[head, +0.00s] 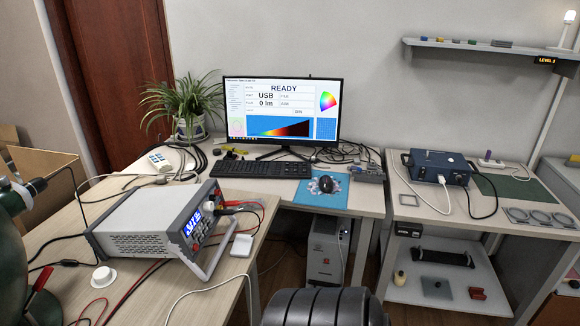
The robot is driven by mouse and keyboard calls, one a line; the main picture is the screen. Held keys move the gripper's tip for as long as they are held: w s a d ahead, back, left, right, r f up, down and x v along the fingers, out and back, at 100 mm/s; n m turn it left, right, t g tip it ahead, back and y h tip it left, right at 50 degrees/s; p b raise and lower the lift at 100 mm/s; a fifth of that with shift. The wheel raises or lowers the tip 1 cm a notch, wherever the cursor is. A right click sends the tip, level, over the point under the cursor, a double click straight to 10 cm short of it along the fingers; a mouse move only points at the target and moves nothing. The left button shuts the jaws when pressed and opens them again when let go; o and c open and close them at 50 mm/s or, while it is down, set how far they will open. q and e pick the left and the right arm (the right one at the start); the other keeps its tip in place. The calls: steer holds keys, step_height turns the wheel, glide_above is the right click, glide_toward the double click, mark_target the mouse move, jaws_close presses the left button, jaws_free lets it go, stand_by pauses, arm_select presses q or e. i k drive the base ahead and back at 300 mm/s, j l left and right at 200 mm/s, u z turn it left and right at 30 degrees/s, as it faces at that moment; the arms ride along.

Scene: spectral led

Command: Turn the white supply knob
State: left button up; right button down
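The power supply (150,238) is a grey and white box on the left table, with its front panel turned to the right and a lit blue display (193,224). A small white round part (208,208) on the panel beside the display looks like the supply knob. It is small and seen at a slant, so its setting cannot be read. Red and black leads (240,205) plug in at the panel's far end. Neither of my grippers is in view, and nothing is touching the supply.
A white round piece (103,277) and loose cables lie on the left table near the supply. A green sphere (15,235) stands at the left edge. A monitor (283,110) reads READY. A black ribbed object (320,308) fills the bottom middle.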

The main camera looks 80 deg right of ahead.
mark_target(208, 205)
steer(key=k+l+z, duration=0.15)
steer(key=l+z, duration=0.65)
steer(key=l, duration=0.15)
steer(key=l+z, duration=0.85)
steer(key=l, duration=0.25)
steer(key=i, duration=0.05)
